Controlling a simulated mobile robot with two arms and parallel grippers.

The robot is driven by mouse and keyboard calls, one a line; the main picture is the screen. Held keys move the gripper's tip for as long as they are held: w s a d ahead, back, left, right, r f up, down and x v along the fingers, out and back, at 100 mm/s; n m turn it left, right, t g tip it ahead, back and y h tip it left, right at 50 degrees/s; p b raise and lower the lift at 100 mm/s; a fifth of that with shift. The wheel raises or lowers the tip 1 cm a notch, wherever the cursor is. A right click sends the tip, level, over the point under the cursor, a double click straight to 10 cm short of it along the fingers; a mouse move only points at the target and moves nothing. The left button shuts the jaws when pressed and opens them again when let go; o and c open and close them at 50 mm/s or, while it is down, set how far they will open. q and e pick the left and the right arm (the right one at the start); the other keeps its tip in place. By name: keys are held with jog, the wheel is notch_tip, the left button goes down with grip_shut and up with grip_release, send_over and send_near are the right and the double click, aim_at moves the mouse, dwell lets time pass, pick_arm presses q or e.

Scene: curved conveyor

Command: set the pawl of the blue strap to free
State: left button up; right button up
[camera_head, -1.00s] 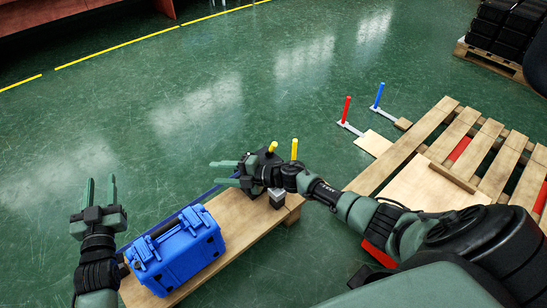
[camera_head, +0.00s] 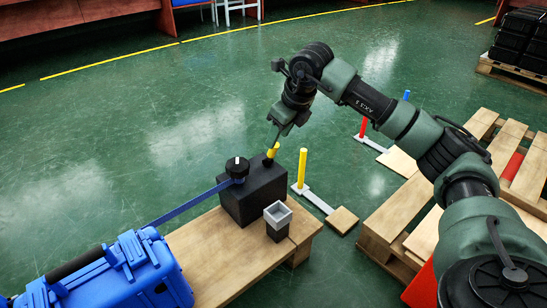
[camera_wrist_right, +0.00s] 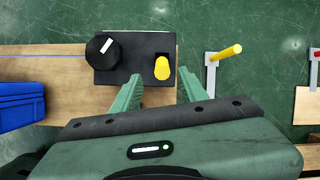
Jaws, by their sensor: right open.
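A black ratchet box (camera_head: 258,195) stands on a wooden bench. The blue strap (camera_head: 190,203) runs from it to the blue case. A black knob (camera_head: 237,167) with a white mark sits on its left top. The short yellow pawl lever (camera_head: 272,151) stands at its right back corner. My right gripper (camera_head: 275,138) is just above the pawl, pointing down. In the right wrist view the open fingers (camera_wrist_right: 159,90) stand left and right of the pawl (camera_wrist_right: 162,68), which shows just ahead of the tips, apparently untouched. My left gripper is out of view.
The blue case (camera_head: 125,272) stands at the bench's left. A grey square cup (camera_head: 278,217) stands before the box. A yellow post (camera_head: 302,168) rises beside the bench, with red (camera_head: 363,127) and blue posts farther back. A pallet (camera_head: 400,225) lies right.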

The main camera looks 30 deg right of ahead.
aim_at(273, 150)
jog(key=b+x, duration=0.1)
jog(key=x, duration=0.1)
jog(key=b+x, duration=0.2)
jog(key=x, duration=0.1)
jog(key=b+x, duration=0.2)
jog(key=shift+w+d+f, duration=0.15)
jog(key=shift+d+f, duration=0.05)
jog(key=shift+f, duration=0.2)
grip_shut()
dwell(1.0)
